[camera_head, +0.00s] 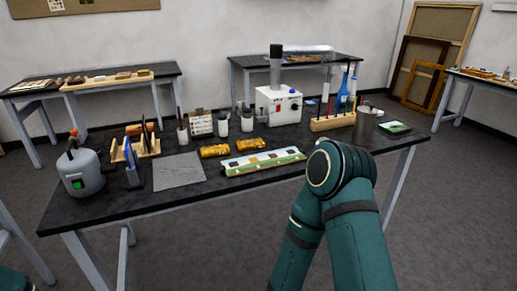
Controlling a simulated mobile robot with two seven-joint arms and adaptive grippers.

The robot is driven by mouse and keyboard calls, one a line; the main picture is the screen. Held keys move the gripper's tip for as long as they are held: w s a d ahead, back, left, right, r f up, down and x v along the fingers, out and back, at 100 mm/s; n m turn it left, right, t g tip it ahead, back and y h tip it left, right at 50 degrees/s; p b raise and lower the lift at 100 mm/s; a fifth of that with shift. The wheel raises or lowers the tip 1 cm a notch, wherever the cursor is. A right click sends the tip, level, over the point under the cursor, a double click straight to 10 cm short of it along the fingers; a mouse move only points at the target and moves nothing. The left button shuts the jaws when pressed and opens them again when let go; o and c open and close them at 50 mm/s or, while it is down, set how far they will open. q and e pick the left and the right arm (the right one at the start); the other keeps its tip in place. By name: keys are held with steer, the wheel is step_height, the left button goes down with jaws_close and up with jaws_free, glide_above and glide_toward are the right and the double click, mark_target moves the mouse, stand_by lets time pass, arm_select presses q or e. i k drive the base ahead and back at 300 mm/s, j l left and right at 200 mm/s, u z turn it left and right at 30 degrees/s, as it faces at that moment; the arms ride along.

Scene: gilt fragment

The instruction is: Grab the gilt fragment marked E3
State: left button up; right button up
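Two gilt fragments lie apart on the dark table (130,208): one on the left (214,150) and one on the right (251,143). Both are small, golden and roughly oblong. Any marking on them is too small to read, so I cannot tell which is E3. A long pale green and white strip (263,167) with darker patches on top lies just in front of them. My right arm is bent in the foreground, and its gripper is out of the picture. My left gripper is also not in view.
A grey sheet (179,172) lies left of the fragments, near a grey canister (80,173). Several jars and a white device (278,108) stand behind. A wooden rack (333,121) and metal cup (365,126) stand right. The table's front left is clear.

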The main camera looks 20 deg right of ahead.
mark_target(220, 150)
steer(key=i+j, duration=0.35)
steer(key=i, duration=0.15)
steer(key=i+j+z, duration=0.55)
steer(key=i+j, duration=0.1)
steer(key=j, duration=0.1)
